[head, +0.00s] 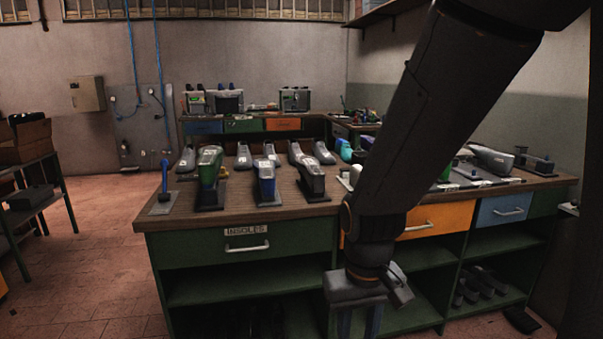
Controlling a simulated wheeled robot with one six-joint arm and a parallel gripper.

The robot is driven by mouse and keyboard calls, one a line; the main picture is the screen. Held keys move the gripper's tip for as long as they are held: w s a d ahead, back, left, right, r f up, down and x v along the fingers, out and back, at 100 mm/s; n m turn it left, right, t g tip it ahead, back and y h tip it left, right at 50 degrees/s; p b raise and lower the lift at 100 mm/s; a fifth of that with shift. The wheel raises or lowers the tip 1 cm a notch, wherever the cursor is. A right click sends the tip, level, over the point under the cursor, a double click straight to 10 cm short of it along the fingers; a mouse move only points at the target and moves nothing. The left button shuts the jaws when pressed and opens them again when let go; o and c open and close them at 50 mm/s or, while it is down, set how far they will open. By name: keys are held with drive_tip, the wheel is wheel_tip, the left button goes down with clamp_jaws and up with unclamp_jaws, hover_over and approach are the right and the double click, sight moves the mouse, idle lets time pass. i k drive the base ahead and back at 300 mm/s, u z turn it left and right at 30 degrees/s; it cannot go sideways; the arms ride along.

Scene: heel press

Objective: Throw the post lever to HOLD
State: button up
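A lever with a blue handle (165,177) stands nearly upright at the left front corner of the workbench. It rises from a flat grey base plate (162,204). It looks like the post lever, but no HOLD marking can be read at this size. My gripper (359,325) hangs low in front of the bench, well to the right of the lever and below the bench top. It points down, its two fingers apart with nothing seen between them. The fingertips run to the bottom edge of the picture.
The wooden bench top (240,222) carries several shoe forms, including a green one (209,178) close right of the lever. A drawer labelled INSOLES (247,243) is below. A dark rack (36,195) stands at far left. The floor (100,235) between is clear. My arm hides part of the bench.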

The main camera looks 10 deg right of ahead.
sight(164, 163)
drive_tip(key=k, duration=0.6)
drive_tip(key=u, duration=0.85)
drive_tip(key=i, duration=0.7)
drive_tip(key=u, duration=0.6)
drive_tip(key=i, duration=1.4)
drive_tip(key=z, duration=1.1)
drive_tip(key=i, duration=0.35)
drive_tip(key=z, duration=0.35)
